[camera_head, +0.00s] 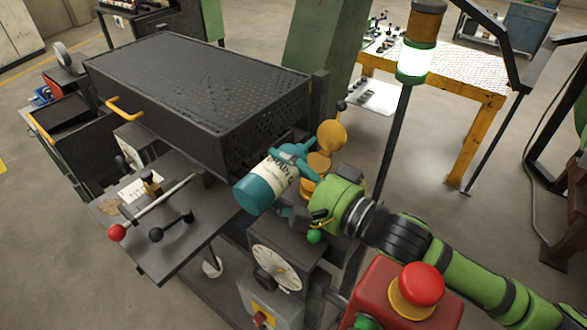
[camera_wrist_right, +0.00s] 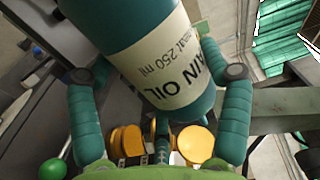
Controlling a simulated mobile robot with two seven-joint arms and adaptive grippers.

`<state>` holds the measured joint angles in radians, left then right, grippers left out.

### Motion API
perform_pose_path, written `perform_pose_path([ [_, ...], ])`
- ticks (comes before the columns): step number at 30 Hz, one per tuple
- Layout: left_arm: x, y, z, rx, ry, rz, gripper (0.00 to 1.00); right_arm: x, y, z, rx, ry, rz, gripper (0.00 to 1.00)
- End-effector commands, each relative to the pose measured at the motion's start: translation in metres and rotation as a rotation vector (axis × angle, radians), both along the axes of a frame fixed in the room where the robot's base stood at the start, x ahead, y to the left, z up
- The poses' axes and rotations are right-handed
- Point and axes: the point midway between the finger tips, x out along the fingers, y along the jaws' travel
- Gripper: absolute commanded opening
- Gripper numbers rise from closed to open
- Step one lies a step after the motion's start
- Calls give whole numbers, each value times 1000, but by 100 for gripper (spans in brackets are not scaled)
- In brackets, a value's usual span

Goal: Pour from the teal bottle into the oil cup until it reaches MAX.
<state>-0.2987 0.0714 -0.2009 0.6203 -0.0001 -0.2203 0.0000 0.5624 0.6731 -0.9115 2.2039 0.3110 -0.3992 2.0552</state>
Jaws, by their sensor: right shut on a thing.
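The teal bottle (camera_head: 258,191) has a cream label and lies tilted well over in the head view, its broad end toward the lower left. My right gripper (camera_head: 284,182) is shut around it, with teal fingers on both sides. In the right wrist view the bottle (camera_wrist_right: 125,25) fills the space between the fingers, and its label reads "250 ml". Brass-yellow round parts (camera_head: 317,163), which seem to belong to the oil cup, are just beyond the bottle. The bottle's mouth, any oil stream, the oil level and the MAX mark cannot be made out. My left gripper is not in view.
A black perforated furnace housing (camera_head: 190,85) stands behind and left of the bottle. A dial box (camera_head: 278,268) is below it. A red-knobbed lever (camera_head: 117,232) is left, a red button (camera_head: 420,285) front right. A lamp post (camera_head: 393,140) stands close right.

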Motion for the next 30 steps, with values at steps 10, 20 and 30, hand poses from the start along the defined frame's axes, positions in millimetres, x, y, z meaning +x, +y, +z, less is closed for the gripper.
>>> perform_pose_path([
  [10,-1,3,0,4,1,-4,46,-2,-2,-2,87,115,5,35],
  [20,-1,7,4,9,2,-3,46,-2,-2,13,169,224,6,35],
  [30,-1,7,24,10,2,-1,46,0,-3,21,210,284,5,35],
])
